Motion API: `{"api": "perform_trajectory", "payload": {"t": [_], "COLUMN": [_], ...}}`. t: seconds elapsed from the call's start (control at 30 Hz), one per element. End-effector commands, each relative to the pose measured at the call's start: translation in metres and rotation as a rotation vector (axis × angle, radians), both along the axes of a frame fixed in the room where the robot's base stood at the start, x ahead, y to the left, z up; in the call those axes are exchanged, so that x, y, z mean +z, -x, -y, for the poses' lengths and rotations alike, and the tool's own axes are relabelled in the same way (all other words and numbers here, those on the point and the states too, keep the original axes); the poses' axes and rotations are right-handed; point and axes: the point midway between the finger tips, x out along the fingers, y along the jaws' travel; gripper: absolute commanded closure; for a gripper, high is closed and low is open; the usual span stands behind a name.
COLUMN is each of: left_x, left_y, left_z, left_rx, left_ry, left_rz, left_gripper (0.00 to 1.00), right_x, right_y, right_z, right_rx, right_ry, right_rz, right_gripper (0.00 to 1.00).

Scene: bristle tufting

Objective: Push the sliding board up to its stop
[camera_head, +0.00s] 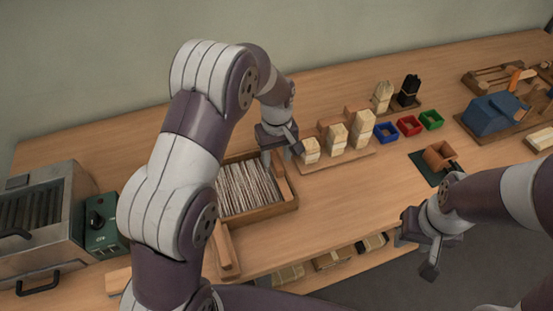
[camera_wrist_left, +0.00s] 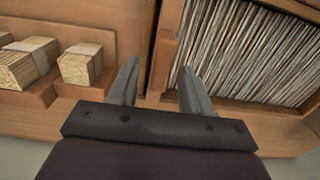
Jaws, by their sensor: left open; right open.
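A wooden tray (camera_head: 262,212) in the head view holds many thin pale strips (camera_head: 246,190). A plain wooden board (camera_head: 284,182) stands along the tray's right end; I take it for the sliding board, but cannot be sure. In the left wrist view a wooden board edge (camera_wrist_left: 164,45) lies beside the strips (camera_wrist_left: 245,50). My left gripper (camera_head: 296,146) is open and empty above the tray's back right corner; its fingers (camera_wrist_left: 159,70) show spread, with the board's edge beyond the gap. Contact cannot be told. My right gripper (camera_head: 430,268) is open and empty, past the table's front edge.
Pale banded blocks (camera_head: 336,136) stand on a wooden stand right of the tray. Blue (camera_head: 386,132), red (camera_head: 409,125) and green (camera_head: 431,119) bins lie further right. A metal oven-like box (camera_head: 40,225) and green control box (camera_head: 102,222) stand left. The table's front middle is clear.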

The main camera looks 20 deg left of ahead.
Motion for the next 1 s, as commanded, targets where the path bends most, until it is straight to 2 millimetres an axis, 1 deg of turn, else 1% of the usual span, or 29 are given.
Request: {"api": "perform_trajectory", "payload": {"t": [0.1,0.2,0.47,0.5,0.57,0.6,0.63,0.77,0.83,0.93,1.0], "left_x": [-0.016,-0.023,-0.025,-0.025,-0.025,-0.025,-0.025,-0.024,-0.024,-0.022,-0.021], "left_y": [0.000,0.000,0.000,0.000,0.000,0.000,0.000,0.000,0.003,0.013,0.024], "left_z": [0.000,0.000,0.000,0.000,0.000,0.000,0.000,-0.001,-0.005,-0.022,-0.039], "left_rx": [0.000,-0.001,-0.001,-0.001,-0.001,-0.001,-0.001,-0.001,0.000,0.003,0.004], "left_ry": [0.000,0.000,0.001,0.000,0.000,0.000,0.000,0.000,0.000,0.000,-0.001], "left_rz": [0.000,0.001,0.003,0.002,0.002,0.002,0.002,0.001,0.001,0.000,0.001], "left_gripper": [0.51,0.51,0.51,0.64,0.84,0.97,1.00,1.00,1.00,1.00,1.00], "right_x": [0.002,0.002,0.001,0.001,0.001,0.001,0.001,0.002,0.003,0.007,0.010], "right_y": [0.000,0.000,0.000,0.000,0.000,0.000,0.000,0.000,0.000,0.000,0.000], "right_z": [0.000,0.000,0.000,0.000,0.000,0.000,0.000,0.000,0.000,0.000,0.000], "right_rx": [0.000,0.000,0.000,0.000,0.000,0.000,0.000,0.000,0.000,0.000,0.000], "right_ry": [0.000,0.000,0.000,0.000,0.000,0.000,0.000,0.000,0.000,0.000,0.000], "right_rz": [0.000,0.000,0.000,0.000,0.000,0.000,0.000,0.000,0.000,0.000,0.000], "right_gripper": [0.57,0.57,0.57,0.57,0.57,0.57,0.57,0.57,0.57,0.57,0.57]}}
